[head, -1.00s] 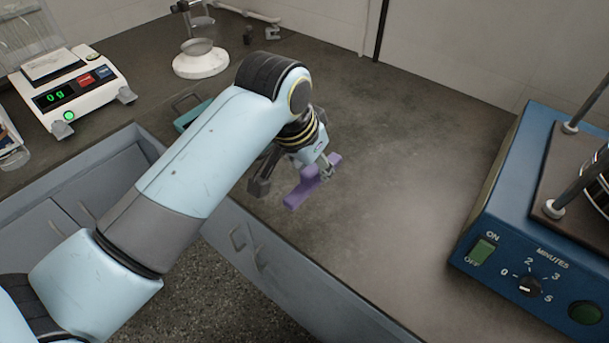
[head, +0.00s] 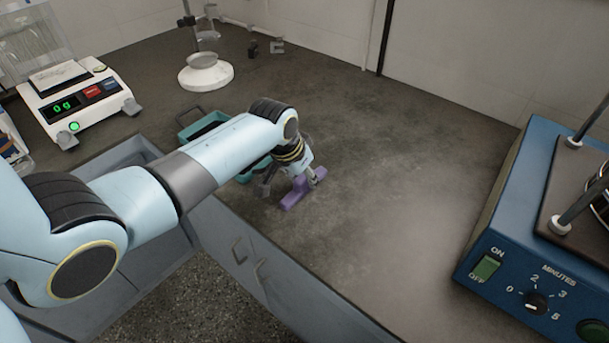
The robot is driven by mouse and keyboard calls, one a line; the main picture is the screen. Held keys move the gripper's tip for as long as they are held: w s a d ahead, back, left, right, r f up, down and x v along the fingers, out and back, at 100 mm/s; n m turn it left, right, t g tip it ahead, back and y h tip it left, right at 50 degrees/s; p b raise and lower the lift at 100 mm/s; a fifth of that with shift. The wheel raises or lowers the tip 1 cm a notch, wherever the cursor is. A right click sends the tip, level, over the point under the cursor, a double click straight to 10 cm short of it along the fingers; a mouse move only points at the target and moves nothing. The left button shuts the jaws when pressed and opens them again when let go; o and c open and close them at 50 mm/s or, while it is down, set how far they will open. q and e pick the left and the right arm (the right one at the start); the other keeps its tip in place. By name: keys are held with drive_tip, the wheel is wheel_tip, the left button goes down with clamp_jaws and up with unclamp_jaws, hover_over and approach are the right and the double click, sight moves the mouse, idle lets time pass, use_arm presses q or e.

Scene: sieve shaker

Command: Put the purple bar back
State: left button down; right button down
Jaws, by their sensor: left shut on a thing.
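The purple bar (head: 293,198) is near the front edge of the dark counter, in the middle of the head view. It has a long body with a part sticking out to the right. My left gripper (head: 312,178) is shut on the purple bar, with a dark finger showing on the bar's right side. The bar is at or just above the counter top; I cannot tell whether it touches. Part of the bar is hidden by the gripper. My right gripper is not in view.
A blue sieve shaker (head: 510,235) with upright rods stands at the right. A teal tray (head: 188,125) lies partly behind my left arm. A scale (head: 75,95) and a white-based stand (head: 206,76) are at the back left. The counter's middle (head: 420,150) is clear.

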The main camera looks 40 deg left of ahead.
use_arm(q)
drive_tip(key=shift+f, duration=0.1)
drive_tip(key=c, duration=1.1)
unclamp_jaws()
drive_tip(key=shift+s+r, duration=0.1)
drive_tip(key=shift+r, duration=0.4)
drive_tip(key=p+v, duration=0.1)
drive_tip(key=v, duration=1)
drive_tip(key=shift+s+r, duration=0.15)
